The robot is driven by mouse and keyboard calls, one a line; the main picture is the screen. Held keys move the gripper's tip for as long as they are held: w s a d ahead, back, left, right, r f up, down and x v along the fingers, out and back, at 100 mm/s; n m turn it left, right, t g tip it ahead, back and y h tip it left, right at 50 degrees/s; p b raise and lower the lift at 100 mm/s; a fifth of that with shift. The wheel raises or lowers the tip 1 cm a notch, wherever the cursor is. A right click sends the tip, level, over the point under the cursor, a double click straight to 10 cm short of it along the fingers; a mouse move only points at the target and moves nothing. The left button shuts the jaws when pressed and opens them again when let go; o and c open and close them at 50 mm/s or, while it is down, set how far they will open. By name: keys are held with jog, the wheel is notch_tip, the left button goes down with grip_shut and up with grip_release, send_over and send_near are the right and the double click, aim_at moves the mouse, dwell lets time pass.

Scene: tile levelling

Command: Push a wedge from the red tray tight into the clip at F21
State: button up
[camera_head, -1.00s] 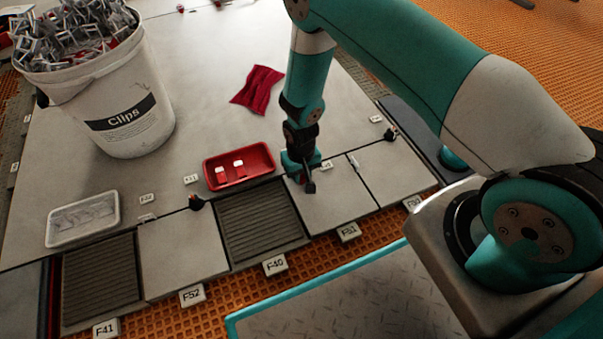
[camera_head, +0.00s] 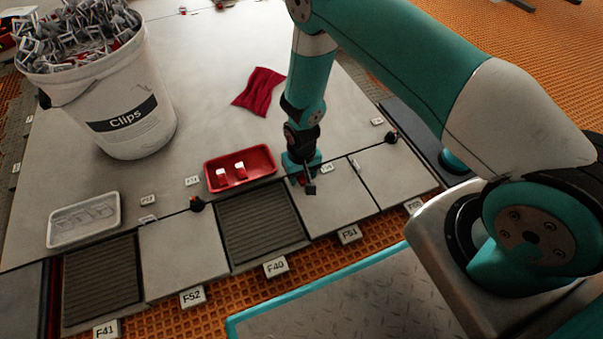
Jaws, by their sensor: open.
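The red tray (camera_head: 212,186) lies left of my gripper, with a couple of pale pieces (camera_head: 231,172) in it, probably wedges. My gripper (camera_head: 310,187) points down, low over the tiles just right of the tray. Its jaws are open. No wedge can be made out between them. The arm hides the spot right behind it. A small white label (camera_head: 327,168) lies beside the gripper, but its text is too small to read. I cannot tell which clip is F21. A dark orange-tipped piece (camera_head: 197,203) stands at a tile joint left of the tray.
A white bucket of clips (camera_head: 130,130) stands at the left. A white tray (camera_head: 55,237) lies in front of it. A red cloth (camera_head: 260,91) lies behind the red tray. A dark knob-like piece (camera_head: 391,137) stands at the right. Open ribbed bays (camera_head: 262,228) break the tiles.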

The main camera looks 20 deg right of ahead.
aim_at(302, 177)
notch_tip(302, 177, up, 17)
jog(key=p, duration=1)
jog(key=shift+r, duration=0.2)
